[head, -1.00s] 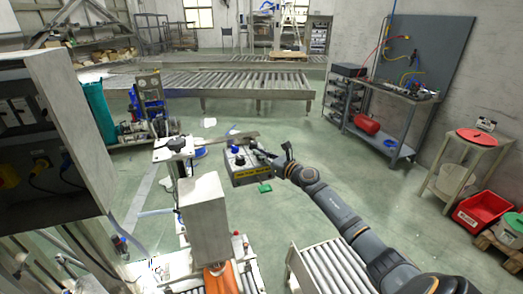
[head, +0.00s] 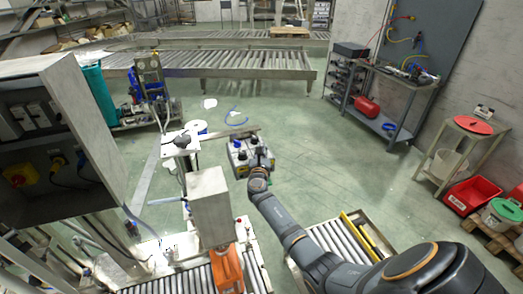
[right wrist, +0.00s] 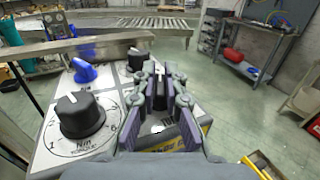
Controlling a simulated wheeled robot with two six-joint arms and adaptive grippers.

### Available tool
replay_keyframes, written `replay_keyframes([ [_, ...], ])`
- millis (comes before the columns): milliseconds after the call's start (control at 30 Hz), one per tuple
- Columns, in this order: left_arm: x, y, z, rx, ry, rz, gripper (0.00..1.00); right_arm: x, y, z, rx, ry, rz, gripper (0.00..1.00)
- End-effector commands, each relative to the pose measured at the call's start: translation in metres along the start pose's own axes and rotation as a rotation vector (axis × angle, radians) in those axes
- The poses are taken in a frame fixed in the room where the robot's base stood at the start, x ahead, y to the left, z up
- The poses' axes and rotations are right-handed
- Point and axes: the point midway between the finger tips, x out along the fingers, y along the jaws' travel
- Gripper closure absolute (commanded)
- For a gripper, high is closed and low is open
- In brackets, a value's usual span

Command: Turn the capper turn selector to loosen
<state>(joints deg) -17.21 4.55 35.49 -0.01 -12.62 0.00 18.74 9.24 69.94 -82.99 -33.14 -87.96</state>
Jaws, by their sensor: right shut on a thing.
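A grey control box (head: 238,166) stands in the middle of the head view, with knobs on its sloped top panel (right wrist: 57,150). The right wrist view shows a large black torque knob (right wrist: 80,113) with a numbered dial, a blue knob (right wrist: 85,71) behind it, and a small black knob (right wrist: 137,59) further back. My right gripper (right wrist: 160,88) is over the panel's right side, its fingers closed around a black selector knob (right wrist: 157,95) with a pale mark. The right gripper also shows in the head view (head: 262,162). My left gripper is not in view.
A flat metal bar (right wrist: 60,48) runs just behind the knobs. A white-topped stand (head: 180,141) and a grey box-shaped housing (head: 209,208) are left of the control box. A roller conveyor (head: 345,245) lies at front right. Open floor (head: 320,160) is to the right.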

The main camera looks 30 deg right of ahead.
Motion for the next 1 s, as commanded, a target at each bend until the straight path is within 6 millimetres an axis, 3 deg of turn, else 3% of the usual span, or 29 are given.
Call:
replay_keyframes([
  [300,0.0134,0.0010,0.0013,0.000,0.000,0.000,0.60,0.0003,0.0003,-0.0012,0.001,0.000,-0.117,1.00],
  [867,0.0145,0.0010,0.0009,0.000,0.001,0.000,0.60,-0.0001,-0.0004,0.0000,0.000,0.001,-0.142,1.00],
  [900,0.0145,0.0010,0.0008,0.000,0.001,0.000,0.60,-0.0001,-0.0004,0.0000,0.000,0.001,-0.142,0.85],
  [1000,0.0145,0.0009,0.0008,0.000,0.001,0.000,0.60,-0.0001,-0.0003,0.0000,0.000,0.001,-0.142,0.71],
])
